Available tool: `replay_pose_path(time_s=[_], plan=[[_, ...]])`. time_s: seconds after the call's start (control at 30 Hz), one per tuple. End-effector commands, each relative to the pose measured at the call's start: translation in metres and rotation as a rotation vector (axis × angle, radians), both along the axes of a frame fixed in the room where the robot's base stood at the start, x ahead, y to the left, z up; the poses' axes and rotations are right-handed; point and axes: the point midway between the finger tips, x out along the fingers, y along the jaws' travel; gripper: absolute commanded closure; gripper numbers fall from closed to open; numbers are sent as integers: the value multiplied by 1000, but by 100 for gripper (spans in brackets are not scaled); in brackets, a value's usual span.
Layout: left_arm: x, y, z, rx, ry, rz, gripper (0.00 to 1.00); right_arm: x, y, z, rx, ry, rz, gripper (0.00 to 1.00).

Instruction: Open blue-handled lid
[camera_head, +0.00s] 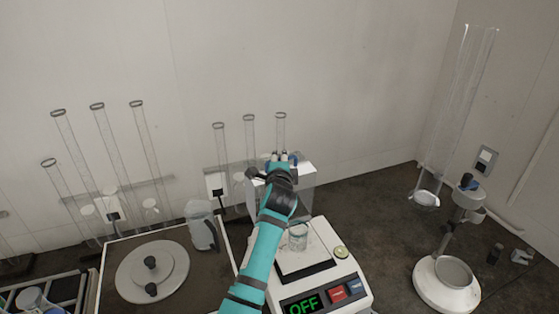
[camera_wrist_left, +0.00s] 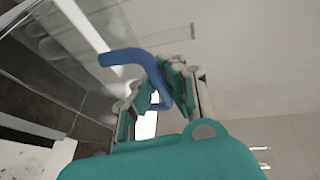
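My left gripper (camera_head: 279,158) is at the top of a clear-walled box (camera_head: 306,195) behind the balance. The blue handle (camera_wrist_left: 125,56) shows in the wrist view as a bent bar running between my left gripper's fingers (camera_wrist_left: 160,88). The finger pads lie close against it on both sides, so the gripper appears shut on it. In the head view, small bits of blue show beside the fingertips. The arm and hand hide much of the box and the lid, so I cannot tell how far the lid is open. My right gripper is out of view.
A balance (camera_head: 325,262) reading OFF, with a glass beaker (camera_head: 298,237), stands in front of the box. A clear jug (camera_head: 202,226) is to the left. Tall glass tubes (camera_head: 146,140) stand at the back left. A white-based stand (camera_head: 446,287) is at the right.

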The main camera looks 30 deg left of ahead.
Motion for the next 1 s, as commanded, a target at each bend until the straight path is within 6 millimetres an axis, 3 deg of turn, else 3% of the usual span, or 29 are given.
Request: replay_pose_path(time_s=[0.07,0.3,0.67,0.83,1.0], plan=[[-9,-10,-11,40,-24,-1,100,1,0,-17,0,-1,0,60],[-28,-30,-8,131,-107,1,100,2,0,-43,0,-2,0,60],[-31,-34,-3,147,-120,2,100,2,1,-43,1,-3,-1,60],[-31,-34,-2,146,-121,1,79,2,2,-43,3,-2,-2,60],[-31,-34,-1,146,-124,1,79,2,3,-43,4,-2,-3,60]])
